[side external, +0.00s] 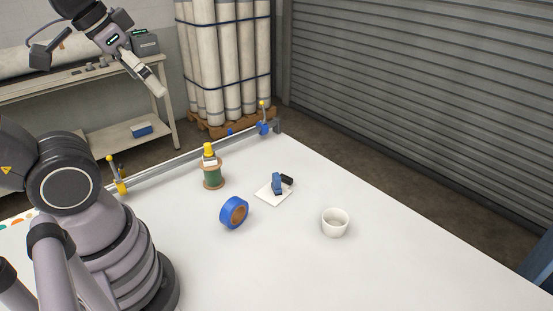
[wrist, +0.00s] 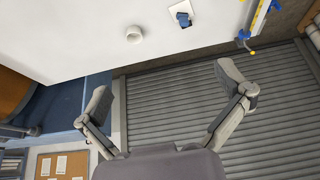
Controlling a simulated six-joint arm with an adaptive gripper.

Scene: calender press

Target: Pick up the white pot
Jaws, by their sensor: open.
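The white pot (side external: 335,224) stands upright on the white table, right of the middle in the side external view. It is small, round and open at the top, and it looks empty. In the wrist view the pot (wrist: 134,35) is near the top, beyond my fingertips. My gripper (wrist: 165,85) is open and empty, its two fingers spread wide. In the side external view my gripper (side external: 150,80) is high at the upper left, far from the pot.
A blue tape roll (side external: 234,212), a spool of green thread (side external: 213,174) with a yellow top, and a blue object (side external: 277,183) on a white card lie left of the pot. A metal rail (side external: 190,158) with clamps runs along the back edge. The table around the pot is clear.

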